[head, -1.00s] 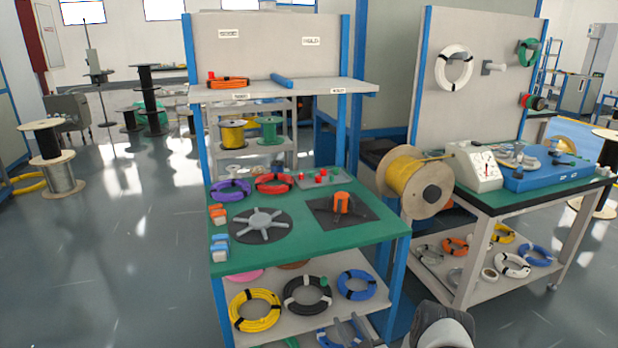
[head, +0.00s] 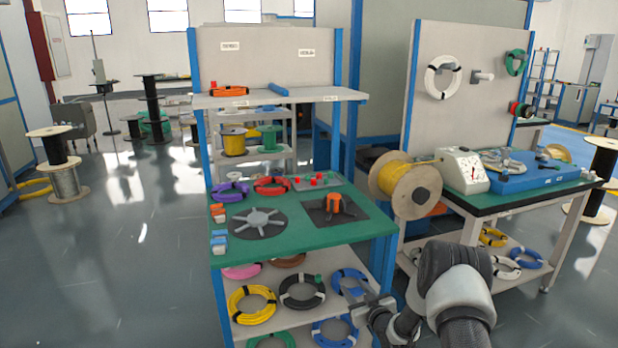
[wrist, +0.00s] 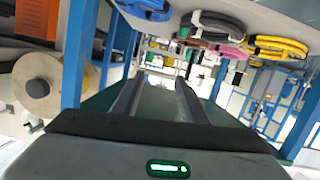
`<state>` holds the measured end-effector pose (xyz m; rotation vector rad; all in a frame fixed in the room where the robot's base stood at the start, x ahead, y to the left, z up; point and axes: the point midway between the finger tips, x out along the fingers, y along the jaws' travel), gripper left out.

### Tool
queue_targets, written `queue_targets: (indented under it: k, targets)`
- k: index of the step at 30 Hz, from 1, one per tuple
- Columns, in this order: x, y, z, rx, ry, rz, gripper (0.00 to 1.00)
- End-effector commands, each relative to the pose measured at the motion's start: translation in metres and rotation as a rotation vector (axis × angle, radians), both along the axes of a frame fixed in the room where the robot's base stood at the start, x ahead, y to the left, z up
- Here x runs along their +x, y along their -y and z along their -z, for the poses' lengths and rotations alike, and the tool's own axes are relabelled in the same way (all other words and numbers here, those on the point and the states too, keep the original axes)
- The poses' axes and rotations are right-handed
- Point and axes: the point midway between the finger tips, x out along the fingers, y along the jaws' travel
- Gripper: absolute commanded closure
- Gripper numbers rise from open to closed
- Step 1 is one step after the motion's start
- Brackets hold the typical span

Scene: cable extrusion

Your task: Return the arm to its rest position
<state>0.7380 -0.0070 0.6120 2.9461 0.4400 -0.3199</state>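My arm (head: 455,290) rises from the bottom edge of the head view, right of the middle, and bends left. My gripper (head: 358,300) is at its end, in front of the right side of the green-topped bench's lower shelf. In the wrist view, the two fingers of my gripper (wrist: 155,95) stand apart with an empty gap between them, so it is open. Nothing is held. I cannot tell whether the gripper touches the shelf or the blue coil behind it in the head view.
The green-topped bench (head: 300,240) has a lower shelf with a yellow coil (head: 252,305), a black coil (head: 302,292) and blue coils. A second bench (head: 452,200) stands to the right, with a yellow cable spool (head: 405,185) at its left end. Open floor (head: 120,270) lies left.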

Motion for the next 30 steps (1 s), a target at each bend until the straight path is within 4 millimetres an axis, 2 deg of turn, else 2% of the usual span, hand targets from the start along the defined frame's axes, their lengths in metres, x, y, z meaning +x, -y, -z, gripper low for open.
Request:
queue_targets:
  k: [1,4,7,11,14,17,21,25,27,30]
  targets:
    - [0.009,0.002,-0.032,-0.028,-0.017,0.007,0.60]
    - [0.015,0.008,-0.084,-0.081,-0.083,0.036,0.60]
    - [0.008,0.014,-0.137,-0.127,-0.154,0.073,0.60]
    - [-0.016,0.020,-0.203,-0.169,-0.241,0.130,0.60]
    - [-0.048,0.025,-0.249,-0.187,-0.310,0.177,0.60]
    - [-0.089,0.027,-0.290,-0.195,-0.378,0.223,0.60]
    - [-0.160,0.027,-0.336,-0.185,-0.476,0.280,0.60]
    - [-0.236,0.023,-0.364,-0.157,-0.568,0.323,0.60]
    - [-0.277,0.020,-0.372,-0.137,-0.618,0.338,0.60]
    - [-0.328,0.014,-0.377,-0.111,-0.679,0.349,0.60]
